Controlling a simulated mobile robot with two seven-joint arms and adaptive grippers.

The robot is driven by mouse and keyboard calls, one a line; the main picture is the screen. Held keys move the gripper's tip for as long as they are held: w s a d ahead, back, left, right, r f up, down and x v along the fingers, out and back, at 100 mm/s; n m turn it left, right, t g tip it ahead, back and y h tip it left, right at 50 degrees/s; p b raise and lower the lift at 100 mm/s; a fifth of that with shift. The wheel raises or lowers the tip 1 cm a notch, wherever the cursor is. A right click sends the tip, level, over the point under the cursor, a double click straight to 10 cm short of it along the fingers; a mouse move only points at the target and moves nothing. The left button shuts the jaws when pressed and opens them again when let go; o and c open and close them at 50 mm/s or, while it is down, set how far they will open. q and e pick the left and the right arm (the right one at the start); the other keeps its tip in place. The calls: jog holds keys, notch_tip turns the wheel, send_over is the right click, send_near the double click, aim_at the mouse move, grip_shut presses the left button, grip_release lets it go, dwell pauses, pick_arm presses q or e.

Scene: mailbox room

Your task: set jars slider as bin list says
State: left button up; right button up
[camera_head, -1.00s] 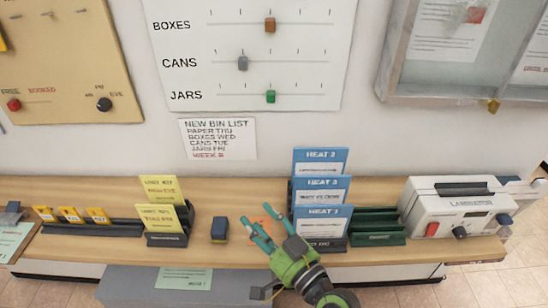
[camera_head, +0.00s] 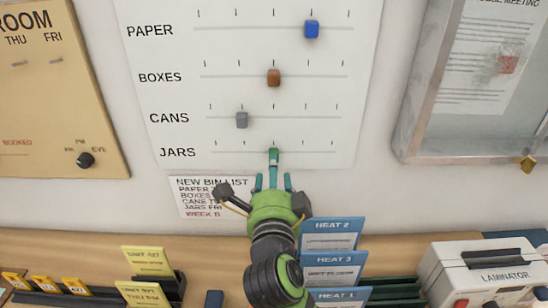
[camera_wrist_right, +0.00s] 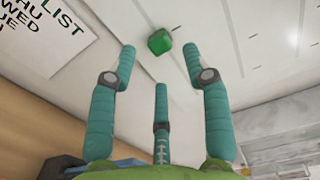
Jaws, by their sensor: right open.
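The green jars slider (camera_head: 274,152) sits near the middle tick of the JARS track, the lowest row on the white wall board (camera_head: 180,95). My right gripper (camera_head: 273,176) is just below it, with its teal fingers spread and empty. In the right wrist view the green slider (camera_wrist_right: 160,41) lies beyond and between the open fingertips (camera_wrist_right: 159,62), with no visible contact. The bin list (camera_head: 190,203) is on the wall below the board; my right arm covers part of it. My left gripper is out of view.
Above are the cans slider (camera_head: 242,120), boxes slider (camera_head: 274,78) and paper slider (camera_head: 312,29). Blue heat cards (camera_head: 333,240) stand on the counter right of my arm. A glass-front case (camera_head: 405,130) projects from the wall at right. The wall around the JARS track is clear.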

jog(key=w+p, duration=0.1)
jog(key=w, duration=0.4)
jog(key=shift+s, duration=0.1)
grip_shut()
